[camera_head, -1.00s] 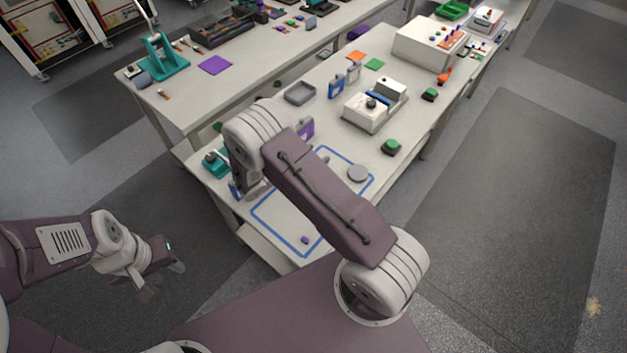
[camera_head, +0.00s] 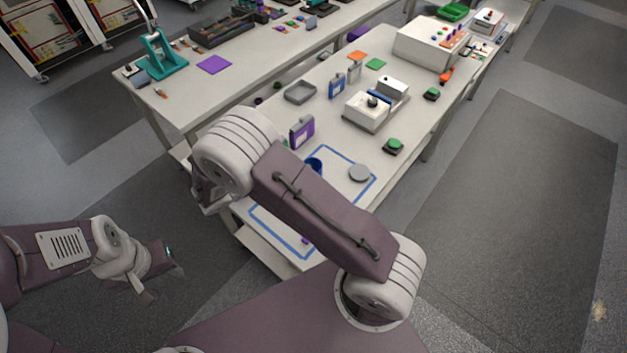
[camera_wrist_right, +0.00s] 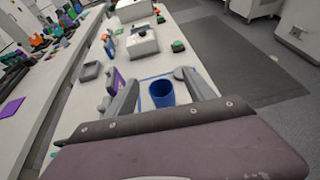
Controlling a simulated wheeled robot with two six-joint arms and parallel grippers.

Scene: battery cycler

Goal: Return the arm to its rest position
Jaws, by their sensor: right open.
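My right arm (camera_head: 315,215) reaches out from my body over the near end of the workbench, with its wrist at the bench's left edge. The head view mostly hides its gripper behind the arm. In the right wrist view my right gripper (camera_wrist_right: 157,78) is open, its two fingers wide apart with nothing gripped. My left gripper (camera_head: 160,278) hangs over the floor at the left, fingers apart and empty.
A second bench (camera_head: 190,100) stands behind. Floor at right is clear.

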